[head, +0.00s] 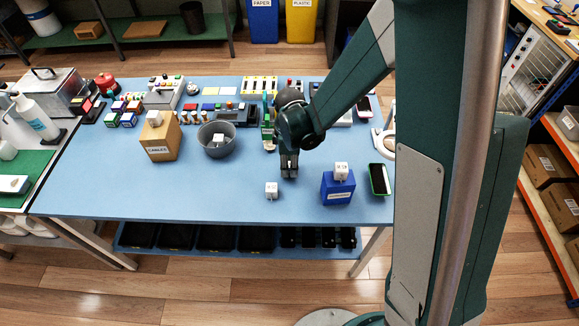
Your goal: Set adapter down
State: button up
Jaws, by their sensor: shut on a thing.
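My gripper (289,172) points down, low over the middle of the blue table. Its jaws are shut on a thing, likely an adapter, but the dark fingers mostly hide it. A white adapter (271,190) shows to the left of and slightly nearer than the fingertips, on the tabletop. Another white adapter (341,171) is on top of the blue labelled box (338,189), right of my gripper. A white adapter-like block (154,117) is on the tan box marked CABLES (160,143). A further small white piece (218,139) is in the grey bowl (214,150).
A phone with a green edge (379,179) lies right of the blue box. Bins, small blocks and trays (260,87) crowd the back of the blue table (120,195). The front left of the tabletop is clear. My arm blocks the right side.

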jog(key=shift+f, duration=0.15)
jog(key=o, duration=0.8)
notch_tip(320, 180, up, 12)
jog(key=shift+r+p, duration=0.15)
jog(key=shift+p, duration=0.65)
dwell(0.8)
